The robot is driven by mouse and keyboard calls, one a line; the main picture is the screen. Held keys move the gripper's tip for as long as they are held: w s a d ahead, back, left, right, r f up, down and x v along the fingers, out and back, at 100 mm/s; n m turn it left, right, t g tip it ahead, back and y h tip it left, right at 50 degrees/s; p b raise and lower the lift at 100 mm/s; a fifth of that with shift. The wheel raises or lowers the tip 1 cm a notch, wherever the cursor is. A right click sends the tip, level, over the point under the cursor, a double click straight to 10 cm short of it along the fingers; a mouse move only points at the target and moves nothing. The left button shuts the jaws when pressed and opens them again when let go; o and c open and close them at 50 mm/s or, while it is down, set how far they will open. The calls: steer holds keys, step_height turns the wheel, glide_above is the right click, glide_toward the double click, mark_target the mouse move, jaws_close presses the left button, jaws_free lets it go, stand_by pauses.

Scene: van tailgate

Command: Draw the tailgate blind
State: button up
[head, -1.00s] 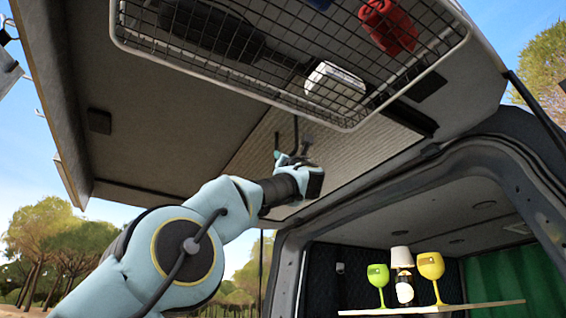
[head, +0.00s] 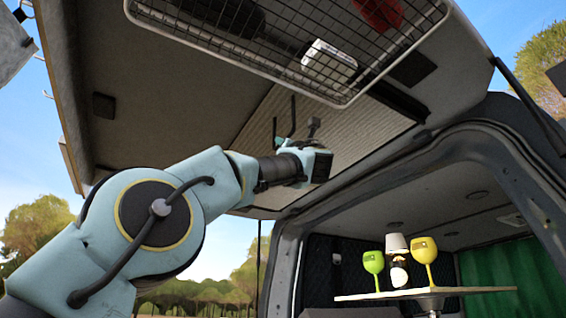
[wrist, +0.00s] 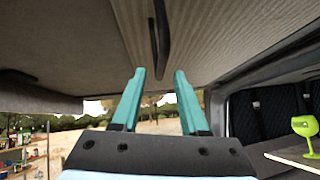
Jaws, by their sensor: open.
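The blind (head: 260,118) is a pale ribbed panel on the underside of the raised tailgate; it also shows at the top of the wrist view (wrist: 220,40). A dark bent handle (head: 293,115) hangs from it; in the wrist view the dark handle (wrist: 162,35) is above and ahead of my fingers. My gripper (head: 305,160) is just below the blind in the head view, its fingertips hidden there. In the wrist view my gripper (wrist: 158,75) has two teal fingers apart, with nothing between them. The handle looks clear of the fingers.
A wire basket (head: 342,103) under the tailgate holds a white box (head: 328,62) and a red item (head: 378,12). Inside the van, a table (head: 430,293) carries green and yellow goblets and a lamp-like item. Open air lies below the tailgate.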

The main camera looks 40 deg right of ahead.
steer(key=b+v, duration=0.1)
steer(key=v, duration=0.2)
steer(key=shift+s+f+b, duration=0.1)
steer(key=shift+s+b, duration=0.05)
steer(key=shift+b, duration=0.25)
stand_by(0.3)
